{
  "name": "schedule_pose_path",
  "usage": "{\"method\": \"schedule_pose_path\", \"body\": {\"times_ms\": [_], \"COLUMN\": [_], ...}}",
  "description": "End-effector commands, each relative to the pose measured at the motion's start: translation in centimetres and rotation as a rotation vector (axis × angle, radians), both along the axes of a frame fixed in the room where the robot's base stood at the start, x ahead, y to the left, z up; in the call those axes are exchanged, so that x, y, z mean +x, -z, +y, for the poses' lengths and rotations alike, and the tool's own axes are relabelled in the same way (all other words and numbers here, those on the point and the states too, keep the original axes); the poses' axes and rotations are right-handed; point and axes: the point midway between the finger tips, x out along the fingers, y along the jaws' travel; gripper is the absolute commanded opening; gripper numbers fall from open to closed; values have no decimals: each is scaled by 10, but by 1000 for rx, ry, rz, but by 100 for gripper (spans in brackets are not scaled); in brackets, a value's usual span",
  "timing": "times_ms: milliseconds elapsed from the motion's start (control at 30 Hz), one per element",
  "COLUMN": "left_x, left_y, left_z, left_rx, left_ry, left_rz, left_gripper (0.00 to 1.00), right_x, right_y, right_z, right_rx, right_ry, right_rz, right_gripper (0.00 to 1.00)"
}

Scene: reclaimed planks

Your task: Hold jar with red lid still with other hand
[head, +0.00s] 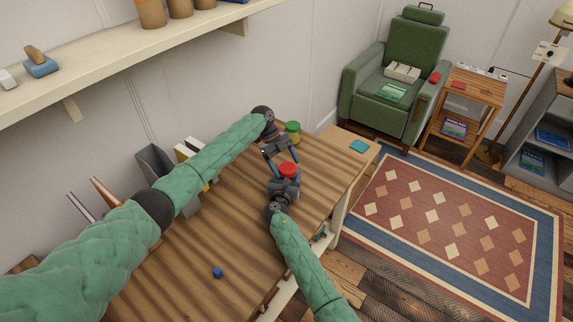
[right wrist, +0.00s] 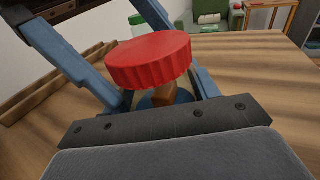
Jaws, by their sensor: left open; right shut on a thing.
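The jar with red lid (head: 288,170) stands upright on the wooden table, near its right end. Its red lid (right wrist: 150,60) fills the middle of the right wrist view, with a little of the orange-brown body (right wrist: 166,92) below. My right gripper (head: 286,184) is shut on the jar's body, under the lid. My left gripper (head: 280,153) is open just beyond the jar, its blue fingers spread to either side of the lid; I cannot tell whether they touch it. Most of the jar's body is hidden by the grippers.
A jar with a green lid (head: 292,127) stands just behind my left gripper. A small blue cube (head: 217,272) lies at the table's front. A grey file holder (head: 153,166) and books stand along the wall. A teal item (head: 359,146) lies by the right end. The table's middle is clear.

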Motion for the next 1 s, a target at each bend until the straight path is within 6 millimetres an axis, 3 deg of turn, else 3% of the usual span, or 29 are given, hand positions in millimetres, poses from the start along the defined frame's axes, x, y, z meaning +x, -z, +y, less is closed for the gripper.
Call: {"method": "schedule_pose_path", "body": {"times_ms": [33, 600, 1000], "left_x": [-16, 20, 26], "left_y": [21, -53, -66], "left_z": [-6, 23, 27], "left_rx": [6, 0, -3], "left_ry": [11, 3, 0], "left_rz": [30, 1, -7], "left_gripper": [88, 88, 88], "right_x": [15, 14, 13], "right_y": [-41, -37, -33], "right_z": [15, 8, 6], "right_rx": [22, 17, 14], "right_ry": [-14, -4, -1], "right_rz": [-53, -46, -40], "right_gripper": [0, 0, 0]}}
